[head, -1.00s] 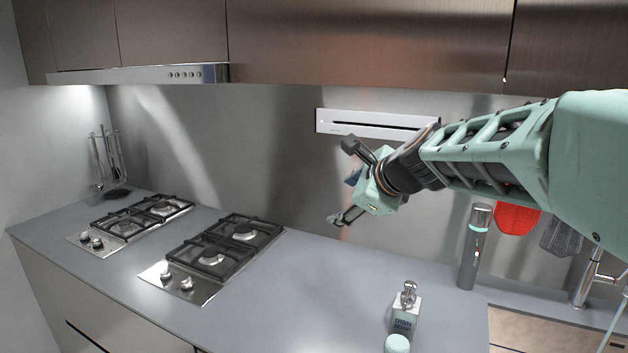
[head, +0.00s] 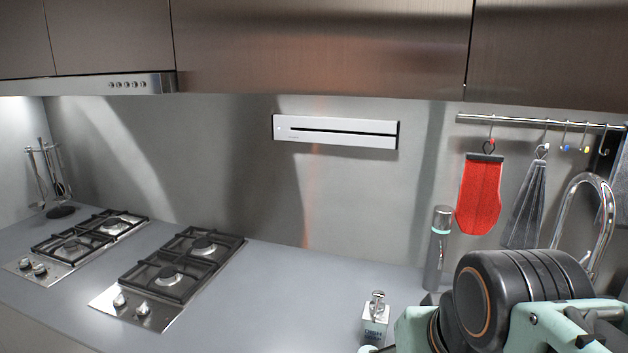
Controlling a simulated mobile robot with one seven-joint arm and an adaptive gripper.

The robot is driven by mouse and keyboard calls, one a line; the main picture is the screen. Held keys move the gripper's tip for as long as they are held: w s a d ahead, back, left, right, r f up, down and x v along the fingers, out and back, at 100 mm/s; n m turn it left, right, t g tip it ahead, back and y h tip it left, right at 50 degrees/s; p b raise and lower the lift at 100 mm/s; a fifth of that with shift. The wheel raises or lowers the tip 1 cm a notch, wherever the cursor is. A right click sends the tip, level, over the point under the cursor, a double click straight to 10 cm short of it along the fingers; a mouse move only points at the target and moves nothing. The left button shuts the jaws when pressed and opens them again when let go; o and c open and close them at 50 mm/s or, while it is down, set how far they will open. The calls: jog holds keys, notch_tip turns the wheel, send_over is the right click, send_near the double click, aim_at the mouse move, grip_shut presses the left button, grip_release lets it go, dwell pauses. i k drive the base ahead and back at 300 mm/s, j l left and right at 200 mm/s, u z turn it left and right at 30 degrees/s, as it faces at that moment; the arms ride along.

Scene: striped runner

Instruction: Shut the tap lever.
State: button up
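A curved chrome tap (head: 592,215) stands at the right edge of the head view. Its spout arches up and over. My arm covers its lower part, and I cannot make out the lever. My gripper is out of the frame; only a thick dark joint and pale green links of my arm show at the lower right, in front of the counter and the tap's base.
A soap dispenser (head: 375,318) and a tall grey cylinder (head: 438,250) stand close to my arm. A red mitt (head: 480,195) and a grey cloth (head: 526,205) hang from a rail (head: 540,121). Two gas hobs (head: 168,278) are at left. The middle counter (head: 270,300) is clear.

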aim_at(587, 254)
jog(key=z, duration=1.45)
jog(key=i+l+z, duration=0.1)
jog(key=l, duration=0.25)
jog(key=i+l+z, duration=0.25)
jog(key=i+l, duration=0.15)
jog(key=l, duration=0.2)
jog(key=k, duration=0.15)
jog(key=i, duration=0.15)
